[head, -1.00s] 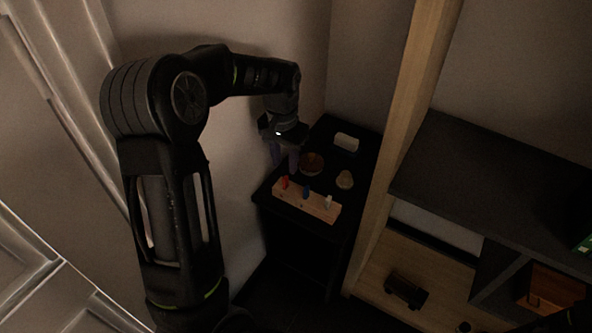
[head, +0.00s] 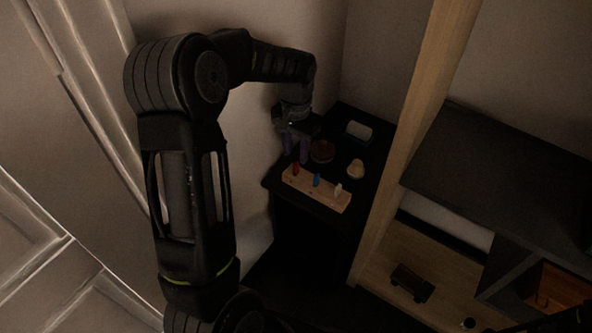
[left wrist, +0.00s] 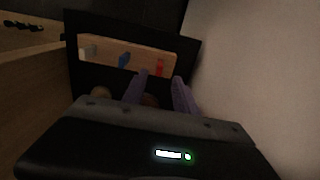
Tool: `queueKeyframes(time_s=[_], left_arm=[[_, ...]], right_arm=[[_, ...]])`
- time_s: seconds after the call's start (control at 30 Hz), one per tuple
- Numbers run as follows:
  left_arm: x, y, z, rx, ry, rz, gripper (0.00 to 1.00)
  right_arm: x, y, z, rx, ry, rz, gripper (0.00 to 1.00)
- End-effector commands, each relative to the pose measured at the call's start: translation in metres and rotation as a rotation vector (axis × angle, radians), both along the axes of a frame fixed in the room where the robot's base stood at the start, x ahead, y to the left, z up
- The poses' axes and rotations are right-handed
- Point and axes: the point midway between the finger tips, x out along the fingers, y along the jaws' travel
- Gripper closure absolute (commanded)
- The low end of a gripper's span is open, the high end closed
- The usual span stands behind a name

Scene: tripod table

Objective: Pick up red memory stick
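The red memory stick (head: 295,169) stands upright in a light wooden block (head: 330,200), at its left end. In the left wrist view the red stick (left wrist: 159,68) is at the right end of the block (left wrist: 100,42), just beyond my fingertips. A blue stick (head: 317,180) and a white stick (head: 338,190) stand in the same block. My left gripper (head: 296,158) points down beside the block, above and behind the red stick. Its two purple fingers (left wrist: 158,78) are apart with nothing between them. My right gripper is not in view.
The block is near the front edge of a small black table (head: 357,190). A brown bowl (head: 322,151), a beige pear-like object (head: 356,169) and a white-topped box (head: 358,131) stand behind it. A wall is close on the left; a wooden post (head: 413,130) and shelf are right.

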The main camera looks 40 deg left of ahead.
Motion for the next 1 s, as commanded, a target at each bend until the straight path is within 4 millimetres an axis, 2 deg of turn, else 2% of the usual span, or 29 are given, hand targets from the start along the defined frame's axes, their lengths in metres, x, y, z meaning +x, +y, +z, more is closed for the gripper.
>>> queueKeyframes(time_s=[0.43,1.0], left_arm=[[-0.003,-0.002,-0.051,-0.001,0.001,0.000,0.65],[-0.003,-0.002,-0.052,0.000,0.000,0.000,0.65]], right_arm=[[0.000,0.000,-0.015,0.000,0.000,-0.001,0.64],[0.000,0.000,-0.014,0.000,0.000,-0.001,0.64]])
